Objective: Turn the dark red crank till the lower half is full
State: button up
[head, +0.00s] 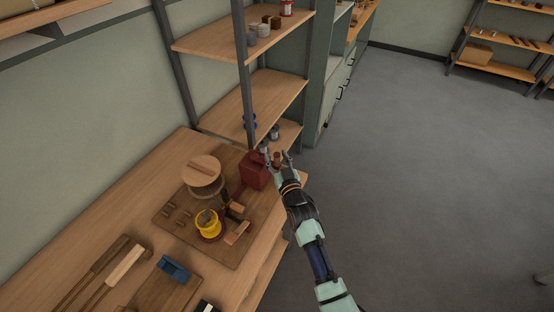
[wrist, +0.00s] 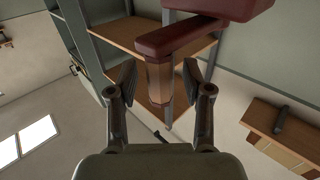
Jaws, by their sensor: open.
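The dark red crank arm (wrist: 182,38) crosses the top of the wrist view. Its wooden handle (wrist: 158,82) hangs from it between my fingers, with a gap visible on each side. My gripper (wrist: 160,75) is open around the handle. In the head view, my gripper (head: 277,155) is beside the dark red housing (head: 253,170), at the right of the brown base board (head: 168,216). A round wooden disc (head: 201,168) stands on the board left of the housing. A yellow cup (head: 207,226) with brownish contents stands in front. I cannot tell how full the lower half is.
Small wooden pegs (head: 178,222) and blocks (head: 237,233) lie on the board. A blue tool (head: 173,268) and a pale wooden bar (head: 127,264) lie front left on the bench. A shelf rack (head: 238,96) stands close behind my gripper. The floor at right is clear.

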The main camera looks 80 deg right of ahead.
grip_shut()
